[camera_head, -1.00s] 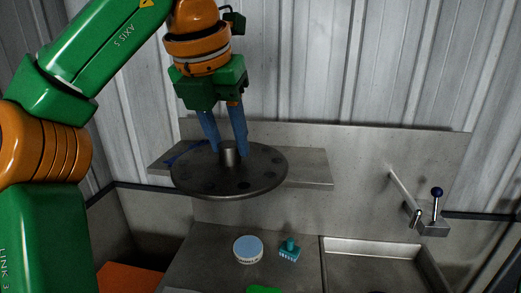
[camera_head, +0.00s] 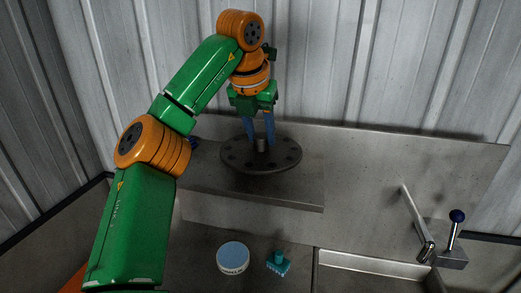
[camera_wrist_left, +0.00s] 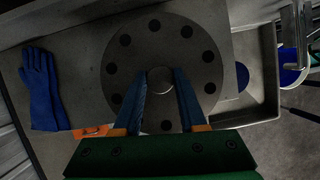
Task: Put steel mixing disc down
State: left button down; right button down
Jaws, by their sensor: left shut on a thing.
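The steel mixing disc (camera_head: 239,161) is a flat, dark grey round plate with a ring of holes and a short central hub (camera_head: 261,145). It lies level over the grey wall shelf (camera_head: 215,190); I cannot tell whether it touches the shelf. My left gripper (camera_head: 260,141) points down from above, its blue fingers shut on the hub. In the left wrist view the fingers (camera_wrist_left: 161,84) sit on either side of the hub, with the disc (camera_wrist_left: 150,52) spread out beyond them. My right gripper is not in view.
Below the shelf, a blue-lidded round tub (camera_head: 233,257) and a teal brush-like item (camera_head: 278,263) stand on the counter. A tap (camera_head: 417,222) and a blue-knobbed lever (camera_head: 455,232) are at the right. Blue gloves (camera_wrist_left: 40,88) lie left of the disc in the wrist view.

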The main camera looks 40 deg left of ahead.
aim_at(265, 150)
pick_arm(q)
jog(key=w+f, duration=0.1)
jog(key=w+a+f, duration=0.1)
jog(key=shift+w+f+p, duration=0.15)
jog(key=shift+w+p, duration=0.15)
jog(key=shift+w, duration=0.05)
notch_tip(265, 150, down, 3)
jog(key=shift+w+r, duration=0.1)
jog(key=shift+w, duration=0.05)
jog(key=shift+s+f, duration=0.3)
jog(key=shift+f, duration=0.05)
jog(key=shift+c, duration=2.3)
grip_release()
jog(key=shift+w+d, duration=0.1)
jog(key=shift+r, duration=0.1)
jog(key=v, duration=1.2)
